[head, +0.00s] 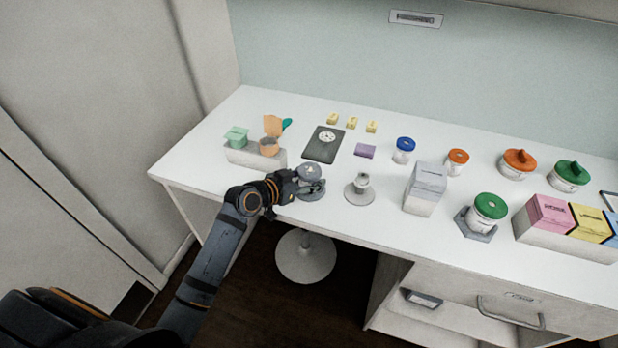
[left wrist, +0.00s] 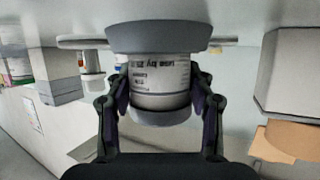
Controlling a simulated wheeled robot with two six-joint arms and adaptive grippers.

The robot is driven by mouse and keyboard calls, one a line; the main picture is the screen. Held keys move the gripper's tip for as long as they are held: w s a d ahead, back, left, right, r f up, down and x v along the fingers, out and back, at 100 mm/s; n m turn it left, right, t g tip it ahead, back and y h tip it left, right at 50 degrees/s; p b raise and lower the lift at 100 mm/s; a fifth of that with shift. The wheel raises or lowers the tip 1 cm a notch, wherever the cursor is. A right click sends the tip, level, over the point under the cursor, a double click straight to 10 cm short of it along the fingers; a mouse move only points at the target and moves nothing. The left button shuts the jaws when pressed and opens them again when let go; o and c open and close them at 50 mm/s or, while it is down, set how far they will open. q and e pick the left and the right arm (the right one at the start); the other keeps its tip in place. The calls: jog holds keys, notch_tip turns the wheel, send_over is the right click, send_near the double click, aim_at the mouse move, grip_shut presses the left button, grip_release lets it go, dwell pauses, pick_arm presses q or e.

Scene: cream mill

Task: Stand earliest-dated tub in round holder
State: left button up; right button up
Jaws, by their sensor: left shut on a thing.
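My left gripper (head: 300,190) is shut on a small pale tub with a grey lid (head: 308,171). In the left wrist view, which is upside down, the fingers (left wrist: 160,95) clasp the tub (left wrist: 160,82) on both sides. Its label carries dark print, too blurred to read fully. The tub's lower end meets a grey round holder (left wrist: 155,38), whose rim hides its base; I cannot tell whether it is fully seated. The round holder also shows under the gripper in the head view (head: 314,194). Other tubs have a blue lid (head: 405,144), orange lid (head: 457,156) and green lid (head: 490,206).
A round-based stand (head: 360,192) is just right of the gripper. A grey carton (head: 426,188) stands farther right. A dark dial scale (head: 323,145) and purple block (head: 365,151) lie behind. A planter-like box (head: 250,156) is at left. The green-lidded tub stands on a hexagonal base (head: 472,228).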

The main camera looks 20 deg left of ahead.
pick_arm(q)
jog(key=shift+f, duration=0.1)
dwell(0.5)
jog(key=o, duration=1.5)
jog(key=shift+s+a, duration=0.15)
jog(key=shift+s, duration=0.05)
jog(key=v, duration=0.5)
jog(key=shift+s+a, duration=0.25)
jog(key=shift+s, duration=0.05)
jog(key=shift+s+a+r, duration=0.15)
jog(key=shift+s+r, duration=0.35)
jog(key=shift+s, duration=0.05)
